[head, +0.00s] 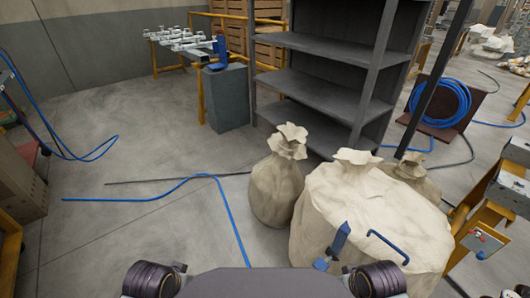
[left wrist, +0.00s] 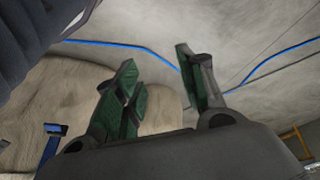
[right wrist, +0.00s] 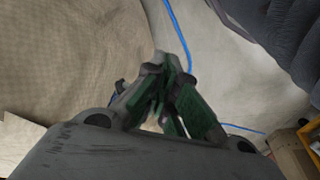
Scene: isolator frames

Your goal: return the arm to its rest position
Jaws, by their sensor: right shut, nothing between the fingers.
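My left gripper (left wrist: 156,62) shows in the left wrist view with its green-padded fingers spread apart and nothing between them. My right gripper (right wrist: 166,70) shows in the right wrist view with its fingertips together and nothing held. Neither gripper's fingers show in the head view; only dark round parts of my arms are at its bottom edge. A large pale sack (head: 335,205) stands just ahead, right of centre. It also shows behind the left fingers in the left wrist view (left wrist: 60,85).
A smaller tied sack (head: 275,190) stands left of the large one. A blue tool (head: 339,240) and blue hooked rod (head: 388,246) show in front of the large sack. Grey shelving (head: 325,95) stands behind.

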